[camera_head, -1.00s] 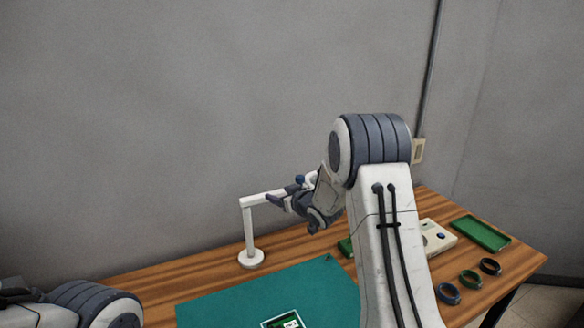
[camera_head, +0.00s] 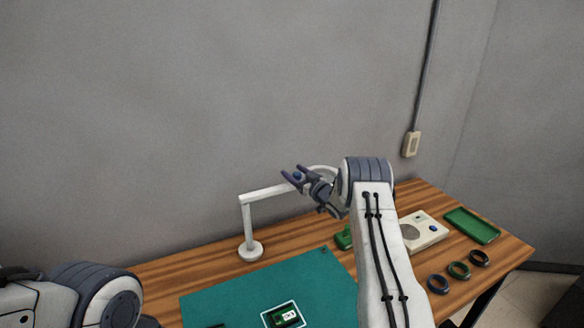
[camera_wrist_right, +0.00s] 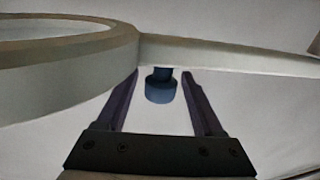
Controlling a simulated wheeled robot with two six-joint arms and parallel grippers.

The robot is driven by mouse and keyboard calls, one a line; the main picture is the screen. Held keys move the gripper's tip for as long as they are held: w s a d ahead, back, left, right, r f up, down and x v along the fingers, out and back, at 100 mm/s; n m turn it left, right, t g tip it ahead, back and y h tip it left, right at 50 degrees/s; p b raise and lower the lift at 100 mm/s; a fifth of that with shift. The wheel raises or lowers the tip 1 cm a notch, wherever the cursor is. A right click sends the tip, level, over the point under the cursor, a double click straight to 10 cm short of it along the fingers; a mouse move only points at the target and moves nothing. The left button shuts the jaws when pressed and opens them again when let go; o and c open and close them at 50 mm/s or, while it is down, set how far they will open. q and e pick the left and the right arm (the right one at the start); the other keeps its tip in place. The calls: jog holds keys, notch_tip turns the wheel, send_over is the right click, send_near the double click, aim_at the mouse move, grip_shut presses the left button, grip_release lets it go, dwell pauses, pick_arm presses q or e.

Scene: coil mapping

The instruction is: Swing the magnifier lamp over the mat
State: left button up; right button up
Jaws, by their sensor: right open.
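The white magnifier lamp (camera_head: 247,222) stands at the table's back edge, behind the green mat (camera_head: 230,291). Its horizontal arm reaches right, toward the lens ring, which is partly hidden behind my right gripper. My right gripper (camera_head: 291,174) is open at the lamp's blue knob (camera_head: 297,176). In the right wrist view, the blue knob (camera_wrist_right: 160,88) shows between the two open fingers (camera_wrist_right: 160,98), with gaps on both sides. The pale ring (camera_wrist_right: 70,62) and lamp arm (camera_wrist_right: 225,55) cross above. My left arm shows at lower left; its gripper is out of view.
A small board in a white outline (camera_head: 283,315) lies on the mat. Right of my right arm are a beige device (camera_head: 424,231), a green tray (camera_head: 472,225) and several dark rings (camera_head: 459,270). A green object (camera_head: 343,238) sits behind the mat. A grey wall stands behind the table.

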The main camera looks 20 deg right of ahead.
jog(key=shift+w+a, duration=0.15)
jog(key=shift+w, duration=0.65)
grip_shut()
dwell(1.0)
